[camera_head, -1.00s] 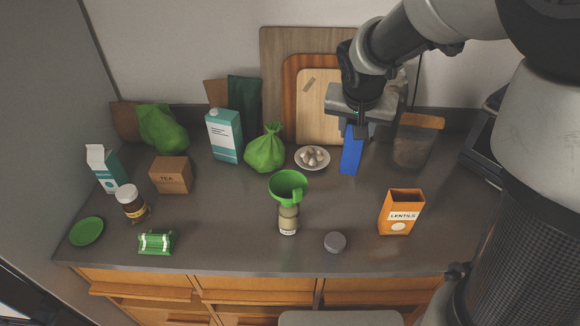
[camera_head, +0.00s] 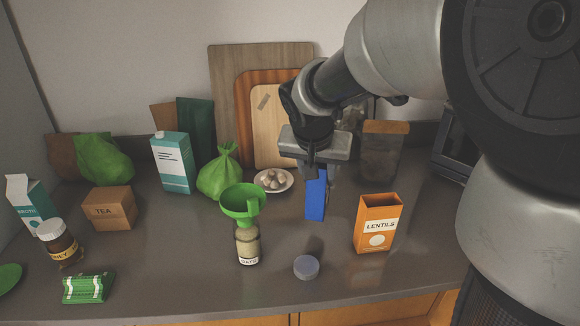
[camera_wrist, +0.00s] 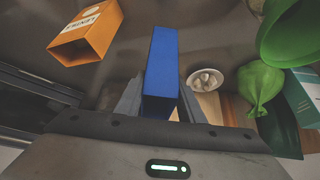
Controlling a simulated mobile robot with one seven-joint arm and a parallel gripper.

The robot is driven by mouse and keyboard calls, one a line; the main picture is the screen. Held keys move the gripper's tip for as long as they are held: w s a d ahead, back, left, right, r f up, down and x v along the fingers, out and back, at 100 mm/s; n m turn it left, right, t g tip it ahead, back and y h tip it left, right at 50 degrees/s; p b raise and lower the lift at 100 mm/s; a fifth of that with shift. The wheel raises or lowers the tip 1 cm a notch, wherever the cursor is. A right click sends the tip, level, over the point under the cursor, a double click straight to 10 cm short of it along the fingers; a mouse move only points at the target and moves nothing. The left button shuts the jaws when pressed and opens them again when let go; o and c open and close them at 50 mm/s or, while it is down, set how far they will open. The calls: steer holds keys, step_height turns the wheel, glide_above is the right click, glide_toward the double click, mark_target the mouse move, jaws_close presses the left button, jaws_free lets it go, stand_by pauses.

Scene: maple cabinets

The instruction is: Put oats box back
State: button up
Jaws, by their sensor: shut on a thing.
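A slim blue box (camera_head: 316,195) stands upright between the fingers of my gripper (camera_head: 316,170), which is shut on its top part. The box also fills the space between the fingers in the wrist view (camera_wrist: 162,70). No label shows on its visible faces, so I cannot read whether it is the oats box. I cannot tell whether its bottom touches the counter. A glass jar labelled "OATS" (camera_head: 248,245) stands to its left with pale contents, and a green funnel (camera_head: 242,202) sits in its mouth.
An orange lentils box (camera_head: 378,222) stands open-topped to the right. A grey lid (camera_head: 306,267) lies in front. A plate of garlic (camera_head: 273,180) and a green bag (camera_head: 221,172) are left. Cutting boards (camera_head: 262,90) lean behind; a wooden-lidded container (camera_head: 381,152) stands back right.

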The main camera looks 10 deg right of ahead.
mark_target(316, 200)
step_height(316, 200, down, 7)
steer(key=shift+b, duration=0.5)
steer(key=shift+f, duration=0.2)
steer(key=o, duration=1)
